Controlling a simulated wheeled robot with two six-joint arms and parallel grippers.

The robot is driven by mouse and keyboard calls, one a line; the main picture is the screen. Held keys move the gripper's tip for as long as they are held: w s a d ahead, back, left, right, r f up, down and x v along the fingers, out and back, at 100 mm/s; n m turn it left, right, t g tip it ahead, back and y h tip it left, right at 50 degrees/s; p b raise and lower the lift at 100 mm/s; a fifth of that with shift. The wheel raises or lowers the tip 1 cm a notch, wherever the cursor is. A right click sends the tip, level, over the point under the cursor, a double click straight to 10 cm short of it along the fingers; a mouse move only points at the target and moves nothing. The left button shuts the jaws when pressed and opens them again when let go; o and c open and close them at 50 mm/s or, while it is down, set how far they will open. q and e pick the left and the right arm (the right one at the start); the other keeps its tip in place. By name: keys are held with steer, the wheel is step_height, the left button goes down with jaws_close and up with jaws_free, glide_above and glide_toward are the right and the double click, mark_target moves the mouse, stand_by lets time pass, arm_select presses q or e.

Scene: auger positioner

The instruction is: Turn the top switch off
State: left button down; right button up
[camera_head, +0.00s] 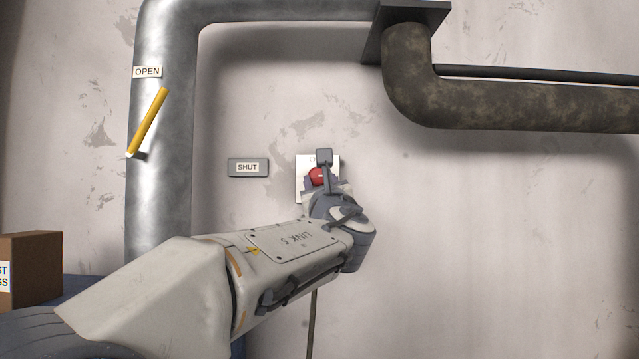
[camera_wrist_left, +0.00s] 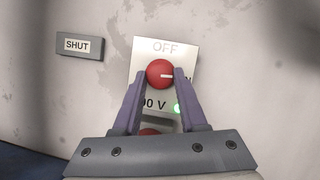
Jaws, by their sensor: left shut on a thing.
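The top switch is a red round knob (camera_wrist_left: 160,73) on a white panel (camera_wrist_left: 188,52) under the word OFF. Its white mark points to the right in the left wrist view. My left gripper (camera_wrist_left: 159,78) is shut on this knob, with a purple finger on each side. In the head view the red knob (camera_head: 316,177) shows partly behind my left gripper (camera_head: 320,184), and the panel (camera_head: 301,190) is mostly covered. A second red knob (camera_wrist_left: 149,132) shows lower on the panel, partly hidden by the gripper. A green light (camera_wrist_left: 177,109) glows beside the right finger. My right gripper is not in view.
A SHUT sign (camera_head: 248,167) is on the wall left of the panel. A silver pipe (camera_head: 165,200) with a yellow lever (camera_head: 148,122) and an OPEN label (camera_head: 147,72) stands further left. A dark pipe (camera_head: 480,105) runs at upper right. A brown box (camera_head: 35,270) is at lower left.

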arm_select(q)
steer(key=n+y, duration=0.1)
steer(key=n, duration=0.1)
steer(key=n+g+y, duration=0.1)
steer(key=n, duration=0.1)
steer(key=shift+d+n, duration=0.2)
steer(key=shift+n, duration=0.2)
steer(key=n, duration=0.1)
steer(key=n+g+y, duration=0.1)
steer(key=n, duration=0.2)
steer(key=shift+d+r+n+g+y, duration=0.1)
steer(key=shift+r+n+g+y, duration=0.2)
steer(key=shift+g, duration=0.1)
steer(key=n+p, duration=0.1)
steer(key=n, duration=0.1)
steer(key=n+g+p, duration=0.1)
steer(key=n, duration=0.1)
steer(key=n+g+p, duration=0.1)
steer(key=shift+r+n+y, duration=0.25)
steer(key=shift+n+y, duration=0.05)
steer(key=shift+n, duration=0.1)
steer(key=n+g+p, duration=0.1)
steer(key=n+p, duration=0.1)
steer(key=n, duration=0.2)
steer(key=shift+g+h+p, duration=0.35)
steer(key=shift+g+h, duration=0.05)
steer(key=shift+c, duration=2.2)
jaws_free()
steer(key=shift+s, duration=0.1)
